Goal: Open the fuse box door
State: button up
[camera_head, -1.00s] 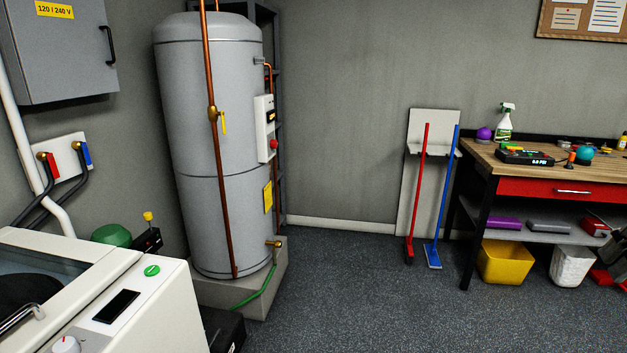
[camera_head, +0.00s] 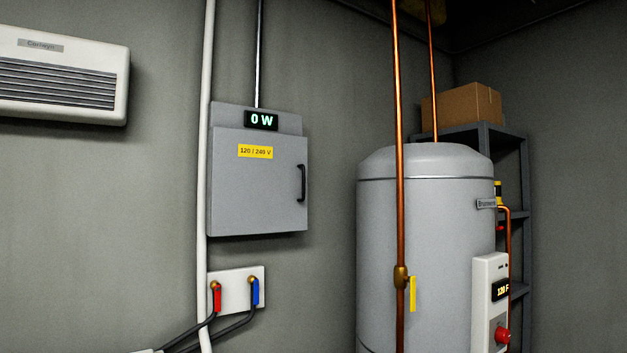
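The fuse box (camera_head: 258,115) is a grey metal box on the wall, left of the middle of the head view. A display on its top part reads "0 W". Its door (camera_head: 250,195) looks shut. The door has a yellow "120 / 240 V" label (camera_head: 256,152) near the top and a black vertical handle (camera_head: 301,183) on its right side. My gripper is not in view.
A grey water heater (camera_head: 425,240) with copper pipes (camera_head: 400,150) stands right of the fuse box. A white pipe (camera_head: 205,170) runs along the box's left side. A plate with red and blue valves (camera_head: 238,288) is below. The wall unit (camera_head: 65,75) hangs upper left.

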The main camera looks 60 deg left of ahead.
aim_at(260, 185)
jog(key=i+u, duration=0.4)
jog(key=i+l+u, duration=0.1)
jog(key=i+u, duration=0.3)
